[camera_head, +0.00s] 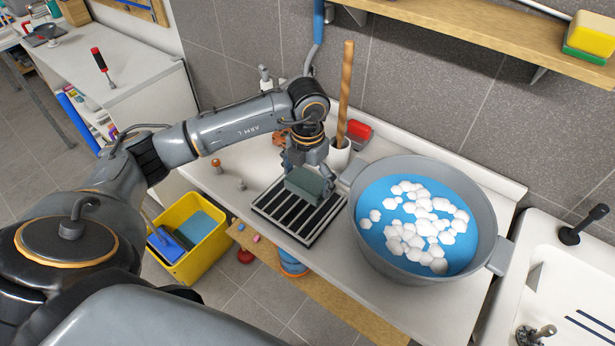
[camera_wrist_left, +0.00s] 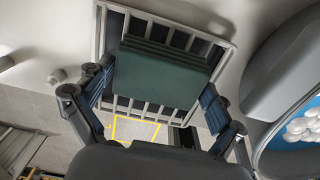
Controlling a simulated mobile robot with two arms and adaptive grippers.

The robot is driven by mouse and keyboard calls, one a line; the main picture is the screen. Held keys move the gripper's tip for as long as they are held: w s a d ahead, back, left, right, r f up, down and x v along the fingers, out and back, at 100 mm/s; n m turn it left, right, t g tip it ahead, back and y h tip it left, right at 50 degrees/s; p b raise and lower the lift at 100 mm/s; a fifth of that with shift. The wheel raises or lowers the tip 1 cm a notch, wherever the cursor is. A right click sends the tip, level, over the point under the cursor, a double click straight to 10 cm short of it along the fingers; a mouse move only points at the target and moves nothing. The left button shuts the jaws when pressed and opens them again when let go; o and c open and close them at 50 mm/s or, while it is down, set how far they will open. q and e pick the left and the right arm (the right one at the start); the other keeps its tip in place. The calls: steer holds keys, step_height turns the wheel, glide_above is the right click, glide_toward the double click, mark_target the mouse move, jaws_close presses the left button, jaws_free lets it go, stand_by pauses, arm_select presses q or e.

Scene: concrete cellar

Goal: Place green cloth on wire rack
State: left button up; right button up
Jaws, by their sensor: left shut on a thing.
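The green cloth (camera_head: 306,184) is a dark green folded block over the wire rack (camera_head: 283,224), a pale frame with dark gaps on the white counter. My left gripper (camera_head: 306,168) comes down from above and is shut on the cloth. In the left wrist view the cloth (camera_wrist_left: 163,72) lies between the two fingers of my left gripper (camera_wrist_left: 155,108), with the rack's bars (camera_wrist_left: 135,106) showing around and below it. I cannot tell whether the cloth touches the bars. My right gripper is not in view.
A large grey tub (camera_head: 370,225) with blue water and white foam stands close to the rack's right. A white pot (camera_head: 338,155) holding a wooden handle is behind. A yellow bin (camera_head: 190,255) is on the floor at left. A wooden shelf (camera_head: 470,28) hangs above, right.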

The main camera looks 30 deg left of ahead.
mark_target(308, 179)
arm_select(q)
steer(key=shift+f, duration=0.15)
steer(key=o, duration=0.7)
steer(key=shift+r, duration=0.35)
step_height(308, 179, up, 12)
steer(key=b, duration=0.3)
steer(key=shift+f, duration=0.15)
